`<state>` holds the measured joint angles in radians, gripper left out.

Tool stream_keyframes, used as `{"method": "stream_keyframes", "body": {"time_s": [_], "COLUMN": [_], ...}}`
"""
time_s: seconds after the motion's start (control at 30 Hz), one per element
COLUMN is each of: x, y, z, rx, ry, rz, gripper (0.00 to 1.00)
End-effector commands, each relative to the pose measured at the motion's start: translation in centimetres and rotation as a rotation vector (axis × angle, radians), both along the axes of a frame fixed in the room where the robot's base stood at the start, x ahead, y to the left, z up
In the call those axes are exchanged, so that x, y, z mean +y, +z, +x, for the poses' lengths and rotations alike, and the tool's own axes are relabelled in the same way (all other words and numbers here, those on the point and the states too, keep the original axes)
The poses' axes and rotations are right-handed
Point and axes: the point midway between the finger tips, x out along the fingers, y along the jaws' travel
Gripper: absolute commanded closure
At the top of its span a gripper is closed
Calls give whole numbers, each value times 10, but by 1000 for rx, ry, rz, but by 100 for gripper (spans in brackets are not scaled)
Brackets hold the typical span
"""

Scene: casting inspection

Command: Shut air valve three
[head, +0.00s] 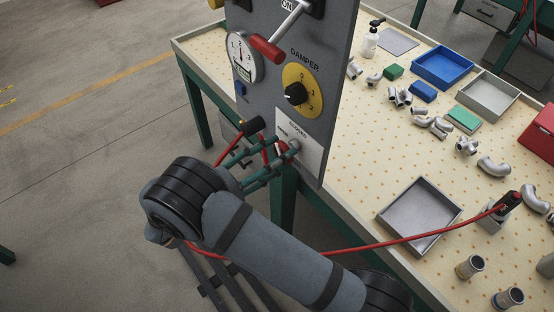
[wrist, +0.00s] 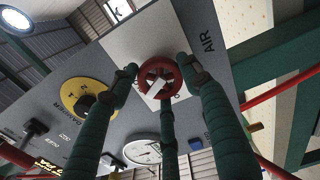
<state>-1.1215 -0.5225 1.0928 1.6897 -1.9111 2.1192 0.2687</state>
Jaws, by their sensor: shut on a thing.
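The air valve is a small red handwheel (wrist: 160,72) on a white plate (wrist: 140,38) of the grey panel. Lettering reading AIR shows beside it in the wrist view; I cannot read a number three. In the head view the white plate (head: 311,157) reads CLOSED at the lower end of the panel, and the wheel is mostly hidden behind my fingers. My gripper (head: 283,152) has green fingers and reaches the panel from the left. In the wrist view its fingers (wrist: 160,80) surround the wheel and are shut on its rim.
The panel (head: 325,80) also carries a yellow damper dial (head: 301,90), a round gauge (head: 243,56) and a red-handled lever (head: 267,49). The workbench behind holds an empty grey tray (head: 419,204), blue bin (head: 443,67) and pipe fittings. A red hose (head: 425,236) crosses the bench.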

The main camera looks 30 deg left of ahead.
Motion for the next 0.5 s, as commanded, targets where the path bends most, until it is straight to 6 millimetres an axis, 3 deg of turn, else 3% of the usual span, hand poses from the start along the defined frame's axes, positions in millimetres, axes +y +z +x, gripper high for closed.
{"method": "stream_keyframes", "body": {"time_s": [0.5], "x": [-5], "y": [-4], "z": [-1], "rx": [-124], "ry": [-15], "rz": [345], "gripper": [79]}}
